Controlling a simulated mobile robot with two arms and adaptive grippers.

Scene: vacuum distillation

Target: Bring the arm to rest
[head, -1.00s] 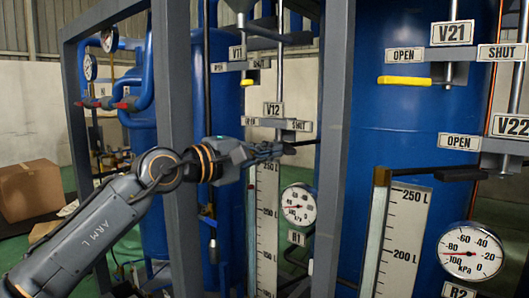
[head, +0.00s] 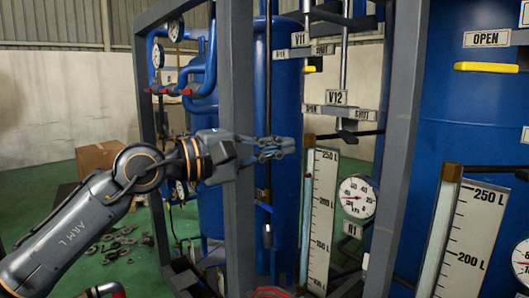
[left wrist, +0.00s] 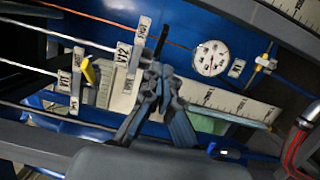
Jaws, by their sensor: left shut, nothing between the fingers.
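My left arm comes in from the left in the head view. Its left gripper (head: 284,146) is shut and empty, pointing right in front of the blue tank (head: 283,90), just left of the level scale (head: 321,205). In the left wrist view the closed fingers (left wrist: 158,82) meet in front of the V12 label (left wrist: 122,56), with nothing held between them. The V12 valve label (head: 336,97) is to the right of and above the gripper in the head view. My right gripper is not in view.
Grey frame posts (head: 236,70) stand close by the left wrist; another post (head: 399,130) is further right. A gauge (head: 356,196) and a yellow handle (head: 486,67) are to the right. A cardboard box (head: 97,156) and scattered small parts (head: 120,240) lie on the green floor.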

